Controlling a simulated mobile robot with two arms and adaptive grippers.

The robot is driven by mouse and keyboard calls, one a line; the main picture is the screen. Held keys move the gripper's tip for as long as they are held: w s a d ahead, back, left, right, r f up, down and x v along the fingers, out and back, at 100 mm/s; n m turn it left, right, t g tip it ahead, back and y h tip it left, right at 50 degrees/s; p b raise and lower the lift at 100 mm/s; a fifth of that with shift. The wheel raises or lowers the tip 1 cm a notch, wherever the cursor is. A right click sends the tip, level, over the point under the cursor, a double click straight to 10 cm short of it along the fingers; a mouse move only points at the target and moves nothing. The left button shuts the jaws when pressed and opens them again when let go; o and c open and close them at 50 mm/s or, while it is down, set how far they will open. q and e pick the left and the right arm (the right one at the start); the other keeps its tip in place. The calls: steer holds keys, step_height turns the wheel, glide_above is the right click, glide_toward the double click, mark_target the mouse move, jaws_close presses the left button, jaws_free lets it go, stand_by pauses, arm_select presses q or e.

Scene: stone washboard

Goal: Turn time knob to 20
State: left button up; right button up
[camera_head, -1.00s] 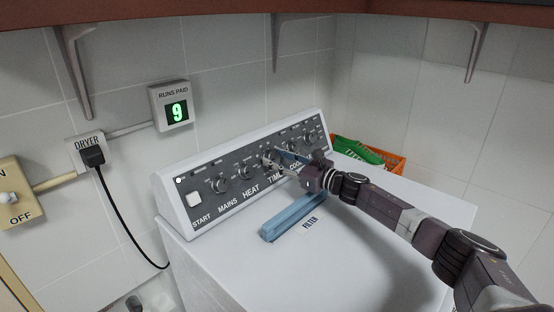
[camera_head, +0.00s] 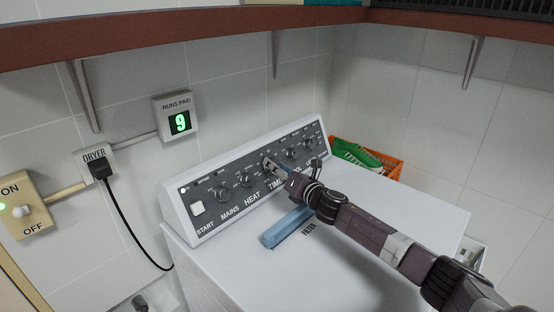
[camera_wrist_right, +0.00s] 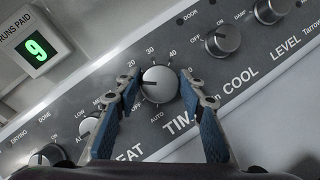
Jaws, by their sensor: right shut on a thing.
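The time knob (camera_wrist_right: 160,84) is a round silver-white dial on the dryer's grey slanted panel, above the TIME label. The dial's numbers 20, 30 and 40 show around its top. A short dark mark on the knob's face points left, below the 20; the scale there is partly hidden by a finger. My right gripper (camera_head: 269,166) reaches the panel from the right. In the right wrist view, its two fingers (camera_wrist_right: 163,78) straddle the knob and are shut on it. In the head view the gripper covers most of the knob. My left gripper is not in view.
The heat knob (camera_head: 246,181) is left of the time knob, and the cool knob (camera_head: 290,154) is right. A blue filter handle (camera_head: 285,228) lies on the white dryer top, below my arm. A runs-paid display (camera_head: 179,122) reads 9. An orange basket (camera_head: 390,172) stands behind.

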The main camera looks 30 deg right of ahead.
steer(key=m+p, duration=0.1)
steer(key=m+h+p, duration=0.1)
steer(key=m+p, duration=0.1)
steer(key=m+g+h+p, duration=0.1)
steer(key=m+p, duration=0.1)
steer(key=shift+r, duration=0.35)
steer(key=shift+f+m+g+h+p, duration=0.3)
steer(key=shift+m+g+p, duration=0.2)
steer(key=shift+m+p, duration=0.7)
steer(key=o, duration=1.2)
steer(key=shift+c, duration=0.2)
steer(key=v, duration=1.2)
